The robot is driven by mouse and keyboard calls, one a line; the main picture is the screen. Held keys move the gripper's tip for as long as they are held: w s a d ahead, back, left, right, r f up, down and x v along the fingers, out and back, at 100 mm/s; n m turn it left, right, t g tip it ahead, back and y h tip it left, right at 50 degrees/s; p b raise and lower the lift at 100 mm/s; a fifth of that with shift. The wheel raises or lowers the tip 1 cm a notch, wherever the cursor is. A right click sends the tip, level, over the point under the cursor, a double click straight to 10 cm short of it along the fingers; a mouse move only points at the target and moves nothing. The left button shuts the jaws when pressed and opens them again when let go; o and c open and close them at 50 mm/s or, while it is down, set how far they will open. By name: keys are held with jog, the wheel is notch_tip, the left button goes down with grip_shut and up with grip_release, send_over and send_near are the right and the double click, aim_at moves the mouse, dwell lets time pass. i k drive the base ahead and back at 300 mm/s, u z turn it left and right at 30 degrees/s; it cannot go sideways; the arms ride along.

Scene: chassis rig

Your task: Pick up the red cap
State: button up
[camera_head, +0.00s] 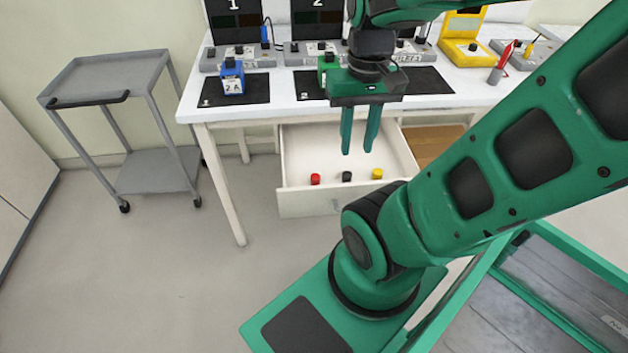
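The red cap (315,179) is a small cylinder inside the open white drawer (308,205), near its front left. A black cap (347,176) and a yellow cap (377,174) are in a row to its right. My gripper (358,153) points down in front of the table, over the drawer area in the picture. Its two green fingers are apart with nothing between them. It appears above and to the right of the red cap, not touching it.
The white table (290,105) holds a blue bottle-like block (232,77), a green one (327,68) partly behind my gripper, and several grey devices. A yellow device (462,38) stands at the back right. A grey cart (110,78) is at left. The floor between is clear.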

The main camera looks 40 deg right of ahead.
aim_at(315, 178)
jog(key=z, duration=1.95)
jog(key=k, duration=1.2)
jog(key=u, duration=0.8)
jog(key=i, duration=1)
